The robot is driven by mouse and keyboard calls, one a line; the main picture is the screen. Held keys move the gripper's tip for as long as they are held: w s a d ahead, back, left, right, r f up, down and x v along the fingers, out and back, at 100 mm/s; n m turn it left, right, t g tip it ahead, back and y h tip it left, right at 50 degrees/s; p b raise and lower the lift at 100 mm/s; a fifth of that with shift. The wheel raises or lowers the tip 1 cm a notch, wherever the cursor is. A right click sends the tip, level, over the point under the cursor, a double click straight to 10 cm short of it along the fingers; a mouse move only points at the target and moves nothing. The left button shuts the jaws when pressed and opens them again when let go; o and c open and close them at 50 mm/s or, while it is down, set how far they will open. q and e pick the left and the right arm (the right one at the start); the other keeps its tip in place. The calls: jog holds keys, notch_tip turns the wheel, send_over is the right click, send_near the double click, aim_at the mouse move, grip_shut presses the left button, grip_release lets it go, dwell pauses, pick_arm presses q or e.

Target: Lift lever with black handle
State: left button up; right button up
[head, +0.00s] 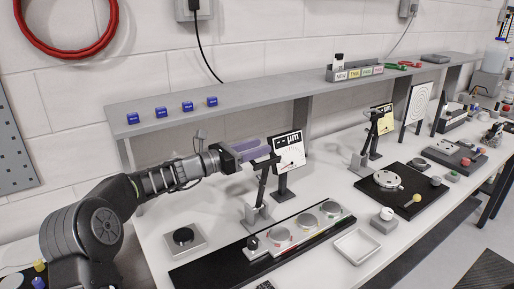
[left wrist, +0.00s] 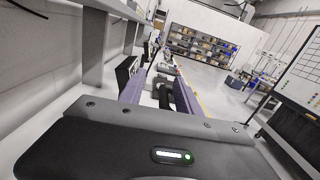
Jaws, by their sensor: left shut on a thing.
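A lever with a black handle (head: 263,186) stands on a grey base (head: 257,217) behind the long black fixture plate. The handle points up, leaning slightly right. My left gripper (head: 267,152) reaches in from the left, its purple fingers shut at the upper end of the handle. In the left wrist view, a dark piece that looks like the handle (left wrist: 164,96) lies between the two purple fingers. The exact contact is partly hidden by the fingers. A second similar black-handled lever (head: 372,138) stands farther right, untouched. My right gripper is not in view.
A small display (head: 289,150) reading µm stands just behind the lever. The black plate (head: 215,267) carries several round discs. A white tray (head: 358,246) and a grey block with a black disc (head: 183,238) are nearby. A grey shelf (head: 240,98) runs above.

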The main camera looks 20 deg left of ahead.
pick_arm(q)
jog(key=b+v, duration=0.2)
jog(key=v, duration=0.6)
jog(key=shift+w+f, duration=0.15)
